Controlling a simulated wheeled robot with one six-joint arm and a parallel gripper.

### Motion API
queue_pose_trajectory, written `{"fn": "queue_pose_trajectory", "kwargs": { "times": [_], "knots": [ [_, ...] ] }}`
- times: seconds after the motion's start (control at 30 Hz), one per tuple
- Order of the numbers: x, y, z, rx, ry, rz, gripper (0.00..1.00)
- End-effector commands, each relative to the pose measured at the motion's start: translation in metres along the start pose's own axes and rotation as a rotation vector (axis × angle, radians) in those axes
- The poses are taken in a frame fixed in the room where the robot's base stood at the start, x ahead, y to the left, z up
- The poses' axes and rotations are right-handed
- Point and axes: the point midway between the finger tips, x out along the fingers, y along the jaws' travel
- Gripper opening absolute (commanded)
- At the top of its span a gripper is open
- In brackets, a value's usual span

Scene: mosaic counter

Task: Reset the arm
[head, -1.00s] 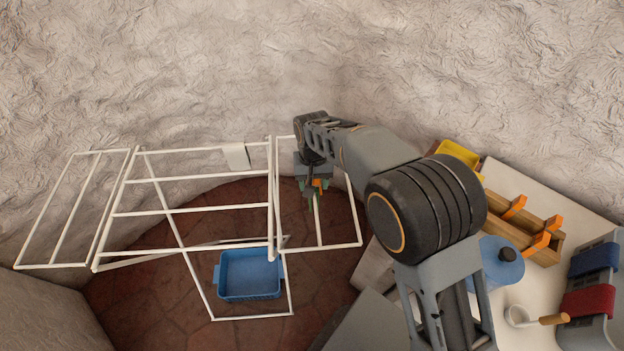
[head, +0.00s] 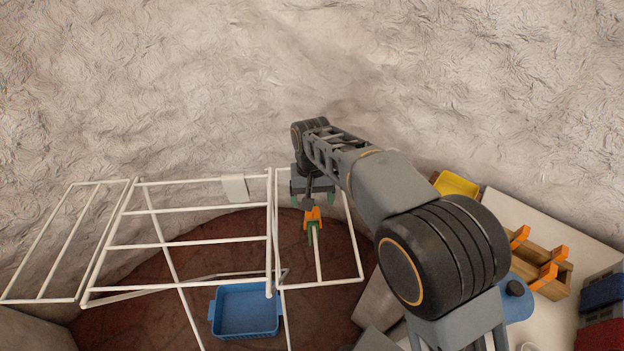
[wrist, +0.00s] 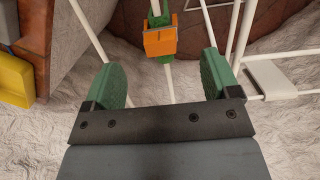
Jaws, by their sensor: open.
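My gripper (head: 313,199) is over the right wing of the white drying rack (head: 317,285) in the head view. Its two green fingers stand wide apart, with nothing between them; they also show in the wrist view (wrist: 162,78). An orange and green clip (head: 313,217) sits at a white bar of the rack, just beyond the fingertips. In the wrist view the clip (wrist: 160,40) is ahead of the gap between the fingers and apart from them. Whether it grips the bar is hard to tell.
A blue basket (head: 246,310) stands on the floor below the rack. A small white piece (head: 235,188) hangs on the back bar. At right, a pale counter holds a wooden box (head: 540,272) with orange clips, a yellow container (head: 457,184) and a blue lidded vessel (head: 515,300).

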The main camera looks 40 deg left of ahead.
Motion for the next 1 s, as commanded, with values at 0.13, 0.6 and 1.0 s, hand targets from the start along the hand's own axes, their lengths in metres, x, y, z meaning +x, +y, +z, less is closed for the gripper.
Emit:
{"fn": "queue_pose_trajectory", "kwargs": {
  "times": [0.13, 0.6, 1.0],
  "knots": [
    [-0.029, 0.000, -0.001, 0.000, 0.003, -0.001, 0.82],
    [-0.072, 0.000, 0.000, 0.000, -0.001, 0.000, 0.82],
    [-0.033, 0.025, 0.015, -0.087, 0.035, -0.001, 0.82]
  ]
}}
